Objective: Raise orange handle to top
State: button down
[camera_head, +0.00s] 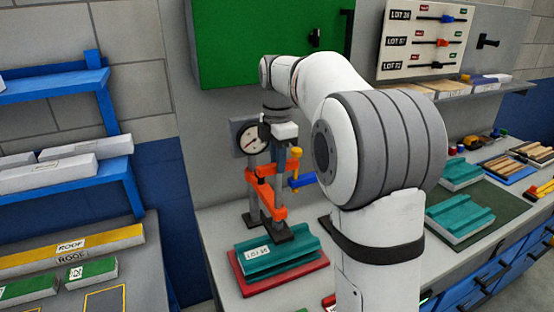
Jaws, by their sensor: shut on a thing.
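The orange handle (265,196) is on a grey upright press-like fixture with a round dial (252,138) at its upper left. Its orange parts span the fixture's lower middle and rise at the right side. My gripper (279,152) points down from above, just right of the dial, and is shut on the orange handle. The fingertips are small and partly merged with the grey posts, so the exact contact is hard to see.
A teal channel piece (277,256) sits on a red base (285,281) in front of the fixture. A yellow-knobbed lever (296,152) and a blue handle (301,180) are close on the right. A green panel (260,40) hangs behind. My arm hides the bench's middle.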

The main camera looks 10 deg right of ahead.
jog(key=shift+w+r, duration=0.1)
jog(key=shift+r, duration=0.3)
jog(key=c, duration=1.4)
grip_release()
jog(key=shift+c, duration=0.2)
jog(key=shift+o, duration=1)
jog(key=shift+f, duration=0.15)
notch_tip(320, 180, up, 8)
jog(key=shift+f, duration=0.1)
jog(key=s+f+m+t, duration=0.1)
jog(key=s+f+m, duration=0.7)
jog(key=s, duration=0.5)
jog(key=s+f+m+t, duration=0.2)
jog(key=s+f+m, duration=0.7)
jog(key=s+m, duration=0.3)
jog(key=shift+s+f, duration=0.3)
jog(key=shift+s, duration=0.85)
